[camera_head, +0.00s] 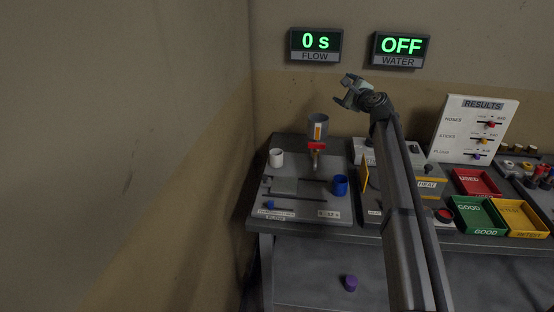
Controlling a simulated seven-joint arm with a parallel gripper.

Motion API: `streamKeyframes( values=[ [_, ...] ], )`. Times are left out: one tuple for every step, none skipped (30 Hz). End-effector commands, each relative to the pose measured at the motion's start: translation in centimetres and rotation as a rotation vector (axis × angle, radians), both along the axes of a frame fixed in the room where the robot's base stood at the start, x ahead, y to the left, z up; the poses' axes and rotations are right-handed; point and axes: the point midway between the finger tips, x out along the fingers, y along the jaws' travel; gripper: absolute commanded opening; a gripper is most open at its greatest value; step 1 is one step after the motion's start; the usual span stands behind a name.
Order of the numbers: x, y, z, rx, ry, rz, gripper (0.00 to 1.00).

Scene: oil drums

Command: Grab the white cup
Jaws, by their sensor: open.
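The white cup (276,158) stands upright at the back left of the grey bench (258,215). My gripper (346,90) is raised above the bench, up and to the right of the cup, and well apart from it. Its jaws are open and nothing shows between them. My arm reaches up from the lower right and covers part of the bench.
A grey funnel (318,126) with a red valve (316,146) stands right of the cup. A blue cup (340,186) stands further right. Red (476,182), green (478,215) and yellow (520,216) trays sit at right. A purple piece (350,283) lies below the bench front. A wall stands close at left.

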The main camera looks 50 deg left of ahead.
Motion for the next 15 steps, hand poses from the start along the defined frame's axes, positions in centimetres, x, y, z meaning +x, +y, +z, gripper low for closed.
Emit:
streamKeyframes(
  values=[
    [-1.7, 2.3, 0.0, -0.014, 0.035, 0.041, 0.85],
    [-2.7, 3.5, -0.2, -0.03, 0.06, 0.066, 0.85],
    [-4.0, 5.0, -0.7, -0.057, 0.098, 0.1, 0.85],
    [-5.0, 6.0, -1.1, -0.082, 0.129, 0.123, 0.85],
    [-5.9, 6.9, -1.6, -0.111, 0.159, 0.144, 0.85],
    [-7.0, 8.0, -2.3, -0.151, 0.199, 0.166, 0.85],
    [-7.8, 8.7, -2.9, -0.186, 0.23, 0.181, 0.85],
    [-8.6, 9.4, -3.5, -0.223, 0.264, 0.194, 0.85],
    [-9.5, 10.2, -4.4, -0.277, 0.309, 0.206, 0.85],
    [-10.3, 10.8, -5.1, -0.322, 0.344, 0.212, 0.85],
    [-11.0, 11.3, -5.8, -0.37, 0.381, 0.214, 0.85],
    [-11.9, 11.9, -6.8, -0.435, 0.433, 0.209, 0.85],
    [-12.5, 12.2, -7.6, -0.489, 0.47, 0.201, 0.85],
    [-13.2, 12.5, -8.3, -0.54, 0.509, 0.187, 0.85],
    [-14.0, 12.8, -9.2, -0.611, 0.559, 0.163, 0.85]
  ],
)
